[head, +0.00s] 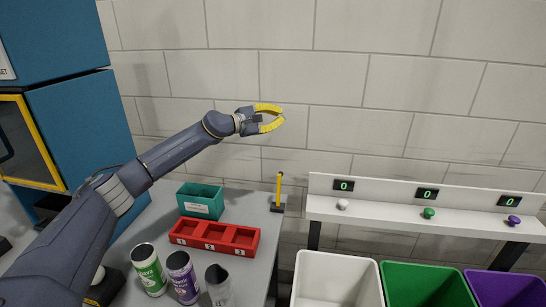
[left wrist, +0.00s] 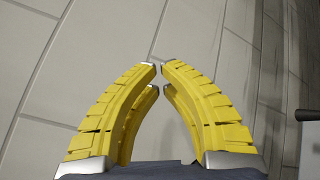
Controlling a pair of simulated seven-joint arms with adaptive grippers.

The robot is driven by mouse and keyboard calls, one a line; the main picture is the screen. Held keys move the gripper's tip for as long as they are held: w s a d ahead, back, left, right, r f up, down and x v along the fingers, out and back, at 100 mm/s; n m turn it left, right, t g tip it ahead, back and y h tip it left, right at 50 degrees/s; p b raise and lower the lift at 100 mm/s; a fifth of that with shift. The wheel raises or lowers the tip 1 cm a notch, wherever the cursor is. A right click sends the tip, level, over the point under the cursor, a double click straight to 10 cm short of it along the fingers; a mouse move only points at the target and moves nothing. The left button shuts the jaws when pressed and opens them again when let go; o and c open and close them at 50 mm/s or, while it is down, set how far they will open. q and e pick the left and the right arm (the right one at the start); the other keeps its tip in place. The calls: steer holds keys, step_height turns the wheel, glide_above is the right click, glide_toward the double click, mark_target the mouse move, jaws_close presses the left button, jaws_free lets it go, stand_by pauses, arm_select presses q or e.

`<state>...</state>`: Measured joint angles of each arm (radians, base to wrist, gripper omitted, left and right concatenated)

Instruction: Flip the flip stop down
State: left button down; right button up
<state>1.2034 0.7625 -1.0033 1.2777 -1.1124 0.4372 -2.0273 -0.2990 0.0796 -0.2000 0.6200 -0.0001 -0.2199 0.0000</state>
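The flip stop (head: 279,187) appears to be the yellow upright lever on a dark base at the right edge of the grey table. It stands up. My left gripper (head: 283,115) has yellow curved fingers and is raised in front of the wall, above the lever in the picture and apart from it. In the left wrist view, its fingertips (left wrist: 159,65) nearly meet with nothing between them. The lever cannot be made out in the left wrist view. My right gripper is not in view.
On the table are a teal bin (head: 200,208), a red three-slot tray (head: 215,238), a green can (head: 149,270), a purple can (head: 183,277) and a grey bottle-like item (head: 218,288). A white counter shelf (head: 385,213) stands right, above white, green and purple bins.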

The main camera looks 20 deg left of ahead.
mark_target(279, 188)
arm_select(q)
steer(key=s+a+f+g+y, duration=0.1)
steer(key=s+a+f+g, duration=0.15)
steer(key=f, duration=0.75)
steer(key=s+a+f+g+y, duration=0.2)
steer(key=a+f+g, duration=0.15)
steer(key=f, duration=0.75)
steer(key=w+d+f+t, duration=0.1)
steer(key=w+d+f, duration=0.1)
steer(key=d, duration=0.4)
steer(key=shift+w+m, duration=0.3)
steer(key=shift+w, duration=0.2)
steer(key=shift+s, duration=0.15)
steer(key=shift+s+r+t, duration=0.2)
steer(key=shift+t, duration=0.1)
